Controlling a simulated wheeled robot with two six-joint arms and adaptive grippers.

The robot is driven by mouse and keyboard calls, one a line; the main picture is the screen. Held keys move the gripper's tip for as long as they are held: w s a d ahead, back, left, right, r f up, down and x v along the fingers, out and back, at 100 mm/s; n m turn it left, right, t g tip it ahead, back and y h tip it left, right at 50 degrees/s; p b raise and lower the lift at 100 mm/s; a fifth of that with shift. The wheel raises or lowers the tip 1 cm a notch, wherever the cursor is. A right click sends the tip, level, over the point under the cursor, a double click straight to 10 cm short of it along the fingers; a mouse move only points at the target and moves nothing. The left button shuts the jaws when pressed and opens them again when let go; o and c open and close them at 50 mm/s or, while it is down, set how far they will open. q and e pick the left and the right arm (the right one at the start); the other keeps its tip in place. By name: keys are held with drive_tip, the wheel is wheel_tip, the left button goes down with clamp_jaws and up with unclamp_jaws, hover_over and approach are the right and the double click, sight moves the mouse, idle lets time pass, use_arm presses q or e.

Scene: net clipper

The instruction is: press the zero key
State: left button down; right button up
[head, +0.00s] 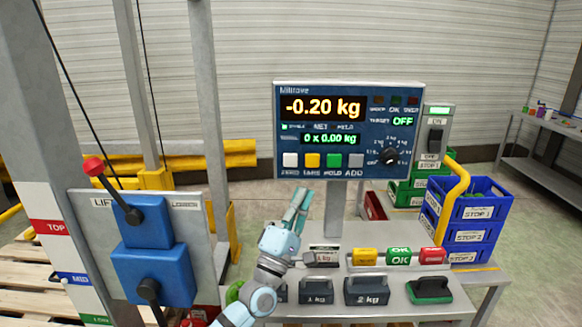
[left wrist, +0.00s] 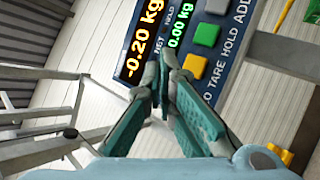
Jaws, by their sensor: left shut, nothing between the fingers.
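The zero key (head: 290,160) is the white key at the left end of the key row on the blue scale panel (head: 350,95). The yellow tare key (head: 312,160) is beside it. The main display reads -0.20 kg. My left gripper (head: 304,190) is shut and empty. In the head view its tips point up, below the key row. In the left wrist view the closed fingers (left wrist: 163,62) stand in front of the panel, near the yellow key (left wrist: 194,67). The zero key is hidden behind the fingers there. Contact cannot be told. My right gripper is not in view.
A bench (head: 345,236) below the panel bears weights, including a 2 kg one (head: 366,291), and yellow, green and red blocks. A lift lever box (head: 150,265) stands at the left. Blue crates (head: 470,235) are stacked at the right.

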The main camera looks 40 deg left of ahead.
sight(290, 160)
use_arm(q)
drive_tip(key=a+r+n+y, duration=0.2)
drive_tip(key=shift+s+r+n, duration=0.15)
drive_tip(key=shift+s+n, duration=0.2)
drive_tip(key=shift+n, duration=0.05)
drive_tip(key=w+a+b, duration=0.1)
drive_tip(key=w+b, duration=0.1)
drive_tip(key=b, duration=0.1)
drive_tip(key=w+a+b, duration=0.2)
drive_tip(key=b, duration=0.1)
drive_tip(key=w+a+b, duration=0.2)
drive_tip(key=w, duration=0.1)
drive_tip(key=shift+a+b, duration=0.1)
drive_tip(key=shift+b, duration=0.3)
idle(0.8)
